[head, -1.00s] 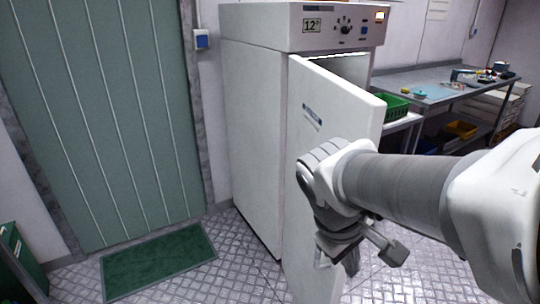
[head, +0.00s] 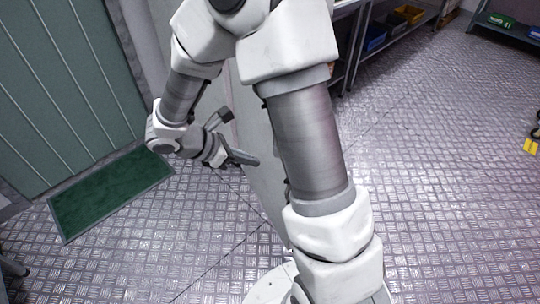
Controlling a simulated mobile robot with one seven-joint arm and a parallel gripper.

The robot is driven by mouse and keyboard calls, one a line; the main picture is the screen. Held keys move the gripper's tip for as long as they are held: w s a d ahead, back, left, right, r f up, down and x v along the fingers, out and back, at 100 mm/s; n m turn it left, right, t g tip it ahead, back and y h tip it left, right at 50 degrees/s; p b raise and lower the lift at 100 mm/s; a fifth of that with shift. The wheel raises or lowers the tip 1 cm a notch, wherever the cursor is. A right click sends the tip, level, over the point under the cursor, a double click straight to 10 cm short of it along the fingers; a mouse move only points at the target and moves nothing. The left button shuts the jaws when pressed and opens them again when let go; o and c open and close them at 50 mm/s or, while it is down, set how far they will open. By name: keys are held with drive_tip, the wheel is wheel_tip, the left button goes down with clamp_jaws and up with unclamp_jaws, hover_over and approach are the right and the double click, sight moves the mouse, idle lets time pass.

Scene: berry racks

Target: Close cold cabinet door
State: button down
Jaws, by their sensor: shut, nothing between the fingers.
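The cold cabinet's white door (head: 262,188) shows as a narrow pale panel in the middle of the head view, running down toward the floor. My arm hides its upper part and right side. The cabinet body is mostly out of view or behind my arm, so I cannot tell how far open the door stands. My gripper (head: 245,158) is shut and empty, pointing right from the left side of the panel. Its tip overlaps the panel in the picture; I cannot tell if they touch.
A green mat (head: 110,192) lies before the green wall door (head: 60,90) at left. A metal shelf with blue and yellow bins (head: 408,14) stands at the back. Another rack (head: 510,30) is at far right.

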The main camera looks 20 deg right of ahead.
drive_tip(key=d+r+b+x, duration=0.2)
drive_tip(key=b+x, duration=0.1)
drive_tip(key=x, duration=0.9)
drive_tip(key=shift+d+f+b, duration=0.15)
drive_tip(key=shift+d+b, duration=0.1)
drive_tip(key=shift+b, duration=0.15)
